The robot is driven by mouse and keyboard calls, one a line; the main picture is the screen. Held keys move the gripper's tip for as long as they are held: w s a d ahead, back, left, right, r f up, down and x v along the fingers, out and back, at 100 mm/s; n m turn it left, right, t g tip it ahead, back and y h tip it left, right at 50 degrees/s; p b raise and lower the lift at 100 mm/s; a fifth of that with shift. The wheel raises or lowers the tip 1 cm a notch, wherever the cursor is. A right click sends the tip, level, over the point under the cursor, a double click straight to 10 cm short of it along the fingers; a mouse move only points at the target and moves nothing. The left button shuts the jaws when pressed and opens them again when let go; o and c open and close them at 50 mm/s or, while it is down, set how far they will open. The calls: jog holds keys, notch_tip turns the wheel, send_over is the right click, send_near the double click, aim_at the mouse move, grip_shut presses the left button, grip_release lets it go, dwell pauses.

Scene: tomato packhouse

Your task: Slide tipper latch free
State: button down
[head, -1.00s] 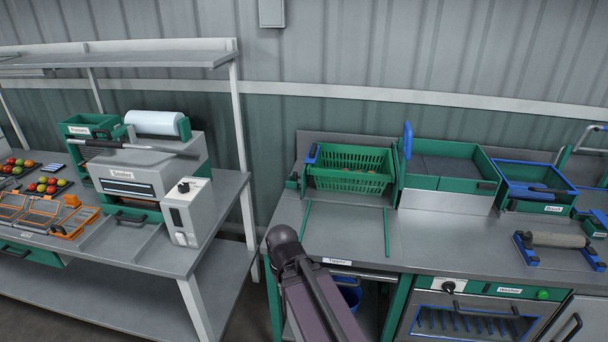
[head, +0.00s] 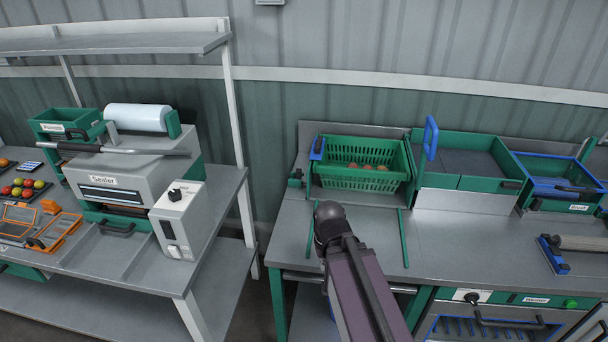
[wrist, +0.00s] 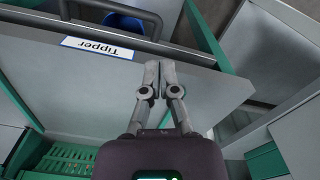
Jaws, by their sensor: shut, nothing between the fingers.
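The tipper is a green slatted crate (head: 360,184) on the left end of the right-hand bench, with several round reddish-brown items inside. A blue handle (head: 317,148) stands at its left rim. A small dark knob on a green mount (head: 295,178) sits left of it; I cannot tell for sure which part is the latch. In the wrist view my gripper (wrist: 152,72) is shut and empty, above the bench edge by the Tipper label (wrist: 98,48). Green slats (wrist: 62,160) show at lower left there, apart from the fingers. My arm hides the gripper in the head view.
Two green rails (head: 404,238) run forward from the crate on the bench top. A divided green tray (head: 465,182) with an upright blue handle stands to its right. The sealer (head: 130,180) is on the left table, across a gap. A blue bin (wrist: 125,22) sits under the bench.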

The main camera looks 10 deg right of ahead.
jog(key=shift+d, duration=0.45)
